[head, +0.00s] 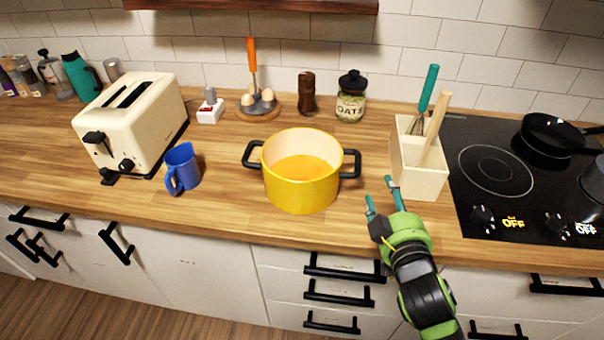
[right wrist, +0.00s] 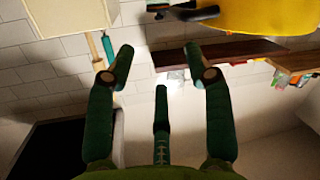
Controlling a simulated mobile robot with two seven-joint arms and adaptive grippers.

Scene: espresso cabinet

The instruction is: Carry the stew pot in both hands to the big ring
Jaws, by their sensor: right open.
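The yellow stew pot (head: 301,190) stands upright on the wooden counter. It has a black handle on each side and something orange-yellow inside. The big ring (head: 496,170) is a bare circle on the black cooktop at the right. My right gripper (head: 380,193) is open and empty, to the right of the pot and a little in front of its right handle (head: 350,163), apart from it. In the right wrist view the fingers are spread, and part of the yellow pot (right wrist: 275,15) shows at the top right. My left gripper is not in view.
A cream utensil holder (head: 422,178) stands between the pot and the cooktop, close to my right gripper. A black pan (head: 552,130) sits on the rear of the cooktop. A blue mug (head: 183,167) and a toaster (head: 135,118) are left of the pot.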

